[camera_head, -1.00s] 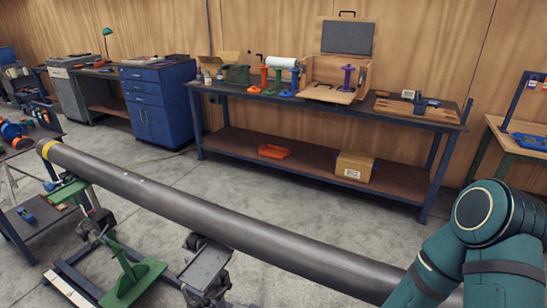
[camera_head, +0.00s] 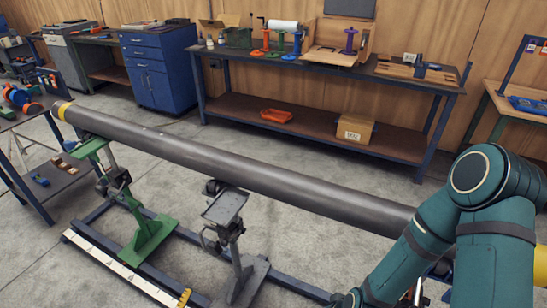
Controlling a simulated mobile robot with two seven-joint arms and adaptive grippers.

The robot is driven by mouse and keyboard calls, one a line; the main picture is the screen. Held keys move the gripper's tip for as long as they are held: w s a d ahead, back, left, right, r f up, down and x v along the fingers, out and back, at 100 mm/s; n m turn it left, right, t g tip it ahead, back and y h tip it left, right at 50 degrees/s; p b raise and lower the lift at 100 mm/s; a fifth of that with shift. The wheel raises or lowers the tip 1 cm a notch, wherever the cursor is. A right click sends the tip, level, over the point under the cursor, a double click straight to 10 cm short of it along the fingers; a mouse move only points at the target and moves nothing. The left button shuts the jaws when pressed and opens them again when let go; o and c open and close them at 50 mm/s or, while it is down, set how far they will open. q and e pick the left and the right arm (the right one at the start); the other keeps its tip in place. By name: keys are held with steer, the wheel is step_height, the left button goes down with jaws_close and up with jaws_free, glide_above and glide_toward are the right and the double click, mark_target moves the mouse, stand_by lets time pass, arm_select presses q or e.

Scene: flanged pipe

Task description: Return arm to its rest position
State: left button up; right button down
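My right arm (camera_head: 477,205), teal with dark joint bands, comes in at the right edge and bends down to the bottom edge. It passes in front of the right part of a long grey pipe (camera_head: 240,170). Its lower end is cut off at the bottom of the picture, and its gripper fingers do not show. My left arm and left gripper are out of view. The pipe has a yellow band at its far left end and lies across a green stand (camera_head: 145,228) and a grey stand (camera_head: 228,212).
A workbench (camera_head: 300,116) with tools and boxes stands along the back wall. A blue drawer cabinet (camera_head: 158,80) stands left of it. A dark side table (camera_head: 62,192) is at the left. A white measuring strip (camera_head: 120,266) lies on the stands' base rail. Bare floor separates pipe and bench.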

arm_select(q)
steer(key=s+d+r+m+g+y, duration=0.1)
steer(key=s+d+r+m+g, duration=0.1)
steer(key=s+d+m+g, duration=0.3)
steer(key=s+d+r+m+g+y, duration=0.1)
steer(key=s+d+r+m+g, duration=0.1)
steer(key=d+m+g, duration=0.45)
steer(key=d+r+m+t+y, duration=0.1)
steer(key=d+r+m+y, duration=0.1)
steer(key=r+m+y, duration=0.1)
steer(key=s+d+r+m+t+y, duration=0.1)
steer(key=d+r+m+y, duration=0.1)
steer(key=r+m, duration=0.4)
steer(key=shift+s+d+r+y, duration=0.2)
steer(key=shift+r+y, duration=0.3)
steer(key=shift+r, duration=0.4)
